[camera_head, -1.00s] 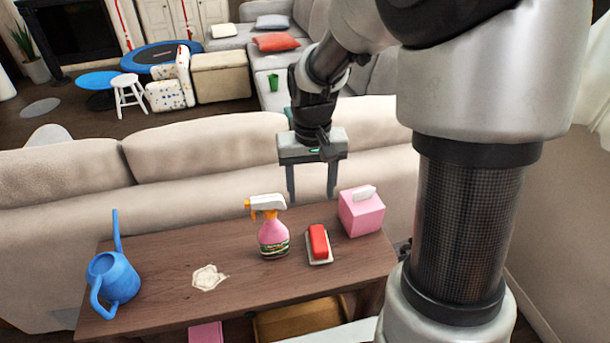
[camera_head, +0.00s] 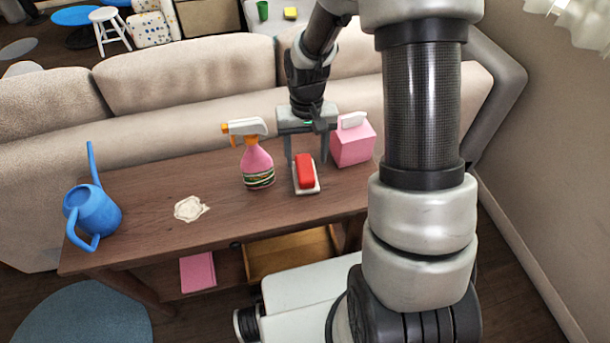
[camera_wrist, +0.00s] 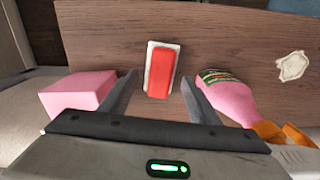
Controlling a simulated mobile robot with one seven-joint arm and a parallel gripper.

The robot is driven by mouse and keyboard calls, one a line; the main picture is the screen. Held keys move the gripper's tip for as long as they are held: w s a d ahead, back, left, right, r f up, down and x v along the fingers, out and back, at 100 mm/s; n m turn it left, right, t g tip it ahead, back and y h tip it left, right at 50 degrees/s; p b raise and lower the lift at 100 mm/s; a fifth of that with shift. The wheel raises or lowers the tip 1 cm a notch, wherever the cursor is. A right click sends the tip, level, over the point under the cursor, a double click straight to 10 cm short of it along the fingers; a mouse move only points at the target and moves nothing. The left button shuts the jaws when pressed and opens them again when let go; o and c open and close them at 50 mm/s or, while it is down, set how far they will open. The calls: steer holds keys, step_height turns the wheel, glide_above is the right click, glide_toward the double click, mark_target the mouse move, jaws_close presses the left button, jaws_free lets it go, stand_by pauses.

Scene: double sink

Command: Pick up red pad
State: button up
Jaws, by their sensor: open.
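The red pad (camera_head: 305,170) is a small red block lying on a white dish (camera_head: 305,190) on the wooden table. It also shows in the wrist view (camera_wrist: 160,74), on the dish (camera_wrist: 149,66) and between my fingers as seen from above. My gripper (camera_head: 306,158) is open, pointing down, its two fingers to the left and right of the pad's far end. In the wrist view my gripper (camera_wrist: 158,92) has clear gaps between each finger and the pad. Nothing is held.
A pink spray bottle (camera_head: 257,165) stands close to the left finger. A pink tissue box (camera_head: 352,146) stands close to the right finger. A white splat (camera_head: 190,208) and a blue watering can (camera_head: 93,211) are farther left. The sofa back (camera_head: 180,105) runs behind the table (camera_head: 150,235).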

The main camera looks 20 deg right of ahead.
mark_target(305, 167)
steer(key=f, duration=0.2)
steer(key=f+b, duration=0.1)
steer(key=f, duration=0.1)
steer(key=f+b, duration=0.1)
steer(key=f, duration=0.1)
steer(key=shift+w, duration=0.35)
steer(key=shift+a+r, duration=0.1)
steer(key=c, duration=1.1)
step_height(305, 167, up, 10)
steer(key=p, duration=0.3)
steer(key=shift+c, duration=0.2)
